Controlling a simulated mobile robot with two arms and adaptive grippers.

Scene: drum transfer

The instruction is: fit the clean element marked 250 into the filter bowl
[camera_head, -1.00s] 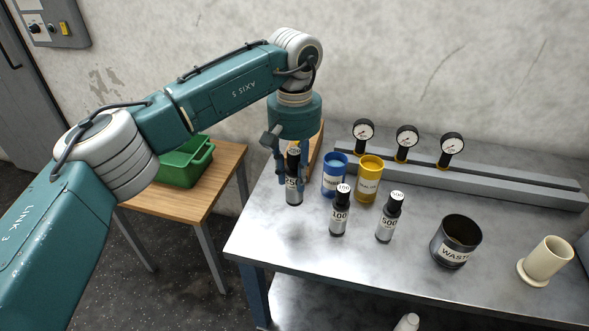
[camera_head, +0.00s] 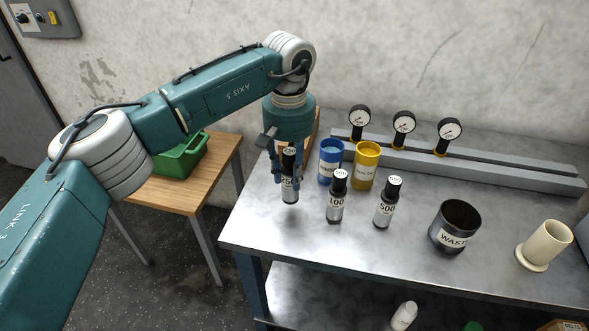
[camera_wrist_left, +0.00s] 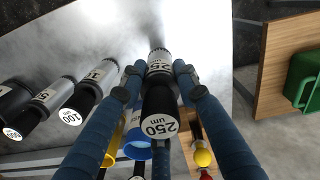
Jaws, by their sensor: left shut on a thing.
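The black and silver element marked 250 (camera_head: 289,188) is upright near the left end of the steel bench; it also shows in the left wrist view (camera_wrist_left: 160,101), cap towards the camera. My left gripper (camera_head: 287,180) points down and is shut on it, a blue finger on either side. I cannot tell whether its foot touches the bench. Elements marked 100 (camera_head: 336,203) and 500 (camera_head: 385,208) stand to its right. A cream open-topped cylinder with a round foot (camera_head: 544,246), apparently the filter bowl, stands at the far right. My right gripper is out of view.
A blue cup (camera_head: 331,168) and a yellow cup (camera_head: 366,172) stand behind the elements. A black WASTE bin (camera_head: 452,241) stands left of the cream cylinder. Several gauges (camera_head: 403,122) line the back rail. A green crate (camera_head: 181,160) sits on a wooden table. The bench's front is clear.

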